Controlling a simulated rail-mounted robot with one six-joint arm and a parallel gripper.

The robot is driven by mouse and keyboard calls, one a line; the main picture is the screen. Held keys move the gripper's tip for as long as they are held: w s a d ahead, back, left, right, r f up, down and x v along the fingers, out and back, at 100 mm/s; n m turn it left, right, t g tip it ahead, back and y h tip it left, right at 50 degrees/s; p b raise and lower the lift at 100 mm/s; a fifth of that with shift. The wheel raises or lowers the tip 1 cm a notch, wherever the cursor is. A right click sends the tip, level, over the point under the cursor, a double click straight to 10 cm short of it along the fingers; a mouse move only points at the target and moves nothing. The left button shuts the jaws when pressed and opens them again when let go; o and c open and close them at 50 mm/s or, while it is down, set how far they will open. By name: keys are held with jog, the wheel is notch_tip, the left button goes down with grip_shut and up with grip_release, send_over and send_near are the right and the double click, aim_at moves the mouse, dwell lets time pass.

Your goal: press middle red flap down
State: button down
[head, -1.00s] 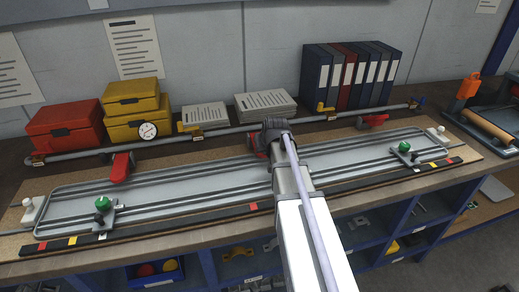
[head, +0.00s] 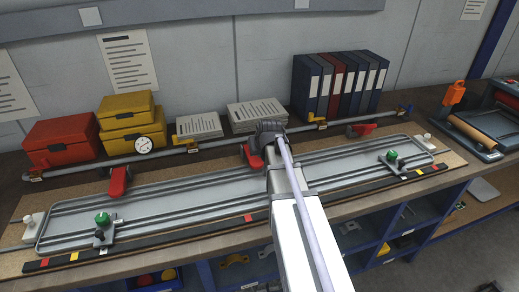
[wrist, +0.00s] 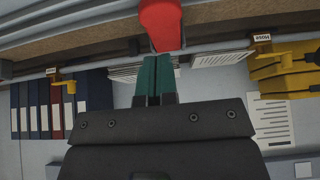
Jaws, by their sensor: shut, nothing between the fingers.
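The middle red flap (head: 254,160) hangs forward from the grey rail in the head view, partly hidden by my gripper. In the wrist view, which is upside down, the middle red flap (wrist: 160,24) is at the top centre, directly past my fingertips. My gripper (wrist: 157,56) has teal fingers, shut together and empty. Their tips meet the flap's narrow base in the picture; I cannot tell whether they touch. In the head view my dark gripper (head: 268,130) is at the rail, just right of and above the flap; its fingertips are hidden.
A left red flap (head: 118,181) and a right red flap (head: 362,130) hang on the same rail (head: 205,147). Yellow clips (head: 317,122) also sit on it. Boxes, papers and binders (head: 340,85) stand behind. A grey tray (head: 180,193) with green knobs lies in front.

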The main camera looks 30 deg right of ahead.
jog(key=p+v, duration=0.4)
jog(key=v, duration=0.3)
jog(key=shift+s, duration=0.5)
jog(key=shift+a, duration=0.1)
